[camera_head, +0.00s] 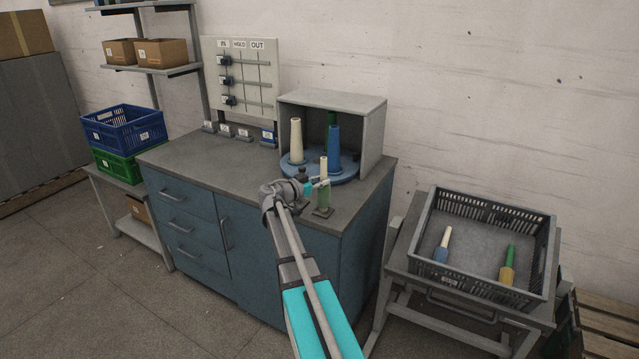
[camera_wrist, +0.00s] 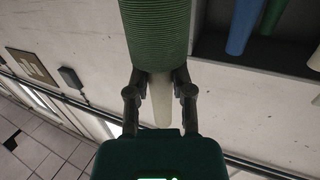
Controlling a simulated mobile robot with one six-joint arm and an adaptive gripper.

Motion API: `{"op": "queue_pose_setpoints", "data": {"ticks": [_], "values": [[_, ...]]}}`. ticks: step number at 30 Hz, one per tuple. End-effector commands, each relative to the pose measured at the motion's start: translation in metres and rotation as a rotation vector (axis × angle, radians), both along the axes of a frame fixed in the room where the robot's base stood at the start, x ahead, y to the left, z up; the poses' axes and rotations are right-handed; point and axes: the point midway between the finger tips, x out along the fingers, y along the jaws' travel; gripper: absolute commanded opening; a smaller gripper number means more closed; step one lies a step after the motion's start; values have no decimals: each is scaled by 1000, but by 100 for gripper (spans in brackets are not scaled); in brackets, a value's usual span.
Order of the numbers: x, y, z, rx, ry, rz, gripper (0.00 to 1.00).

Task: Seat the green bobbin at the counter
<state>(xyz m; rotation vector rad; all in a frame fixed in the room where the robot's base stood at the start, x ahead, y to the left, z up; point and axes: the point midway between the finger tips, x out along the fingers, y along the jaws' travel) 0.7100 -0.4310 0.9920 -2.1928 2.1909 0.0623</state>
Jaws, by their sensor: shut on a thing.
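The green bobbin (camera_head: 323,194) is upright near the front right edge of the counter (camera_head: 200,158), its cream tube end on top. A small dark base (camera_head: 323,212) shows directly under it; I cannot tell whether they touch. My gripper (camera_head: 314,184) comes from the left and is shut on the bobbin. In the wrist view, the green winding (camera_wrist: 155,35) lies at and beyond the fingertips (camera_wrist: 157,78), and the cream tube (camera_wrist: 162,100) shows between the fingers.
A grey open cabinet (camera_head: 368,135) holds a blue turntable (camera_head: 345,178) with a cream cone (camera_head: 295,140), a blue cone (camera_head: 334,150) and a green one behind. A slider board (camera_head: 240,75) stands at the back. A crate (camera_head: 480,292) at right holds two bobbins.

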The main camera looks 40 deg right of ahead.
Motion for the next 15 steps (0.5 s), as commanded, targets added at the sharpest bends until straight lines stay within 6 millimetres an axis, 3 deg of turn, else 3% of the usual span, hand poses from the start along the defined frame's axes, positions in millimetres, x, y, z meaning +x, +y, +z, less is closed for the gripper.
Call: {"op": "queue_pose_setpoints", "data": {"ticks": [5, 6, 12, 15], "values": [[0, 0, 0, 0, 0, 0, 0], [0, 0, 0, 0, 0, 0, 32], [0, 0, 0, 0, 0, 0, 69], [0, 0, 0, 0, 0, 0, 70]]}}
